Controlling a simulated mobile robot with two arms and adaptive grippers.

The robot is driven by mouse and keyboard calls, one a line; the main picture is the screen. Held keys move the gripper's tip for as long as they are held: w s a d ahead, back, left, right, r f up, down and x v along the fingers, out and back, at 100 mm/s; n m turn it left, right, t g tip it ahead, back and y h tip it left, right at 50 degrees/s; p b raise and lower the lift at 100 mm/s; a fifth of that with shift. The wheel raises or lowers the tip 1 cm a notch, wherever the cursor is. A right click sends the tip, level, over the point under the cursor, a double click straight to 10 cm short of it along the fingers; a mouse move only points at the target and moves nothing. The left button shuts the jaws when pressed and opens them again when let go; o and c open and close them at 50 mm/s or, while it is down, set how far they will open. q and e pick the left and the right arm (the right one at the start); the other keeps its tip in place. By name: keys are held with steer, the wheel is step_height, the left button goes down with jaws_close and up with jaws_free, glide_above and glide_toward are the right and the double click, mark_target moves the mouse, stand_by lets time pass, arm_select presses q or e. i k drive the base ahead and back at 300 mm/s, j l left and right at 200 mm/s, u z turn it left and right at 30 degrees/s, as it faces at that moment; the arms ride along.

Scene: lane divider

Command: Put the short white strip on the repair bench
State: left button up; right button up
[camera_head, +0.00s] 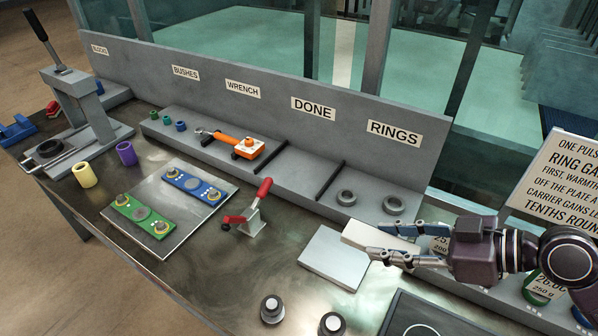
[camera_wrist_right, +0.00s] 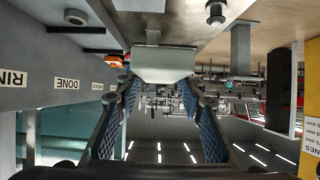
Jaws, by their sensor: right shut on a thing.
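My right gripper (camera_head: 385,242) comes in from the right and is shut on a short white strip (camera_head: 366,237). The strip sticks out past the fingertips to the left, above or beside a pale grey block (camera_head: 334,262) on the bench (camera_head: 225,275); I cannot tell whether they touch. In the right wrist view the pale strip (camera_wrist_right: 163,64) sits between the two blue-padded fingers. The fingers hide part of it in the head view. My left gripper is not in view.
A red-handled clamp (camera_head: 252,212) stands left of the pale block. A grey plate (camera_head: 150,245) holds green and blue carriers. Dark round weights (camera_head: 272,309) stand at the front. The rear rack (camera_head: 295,170) has labelled bays, with two grey rings (camera_head: 393,205) under RINGS.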

mark_target(299, 171)
steer(key=i+j+z, duration=0.1)
steer(key=j, duration=0.2)
steer(key=i+j+z, duration=0.25)
steer(key=j, duration=0.35)
steer(key=i+j+z, duration=0.1)
steer(key=j, duration=0.2)
steer(key=i, duration=0.05)
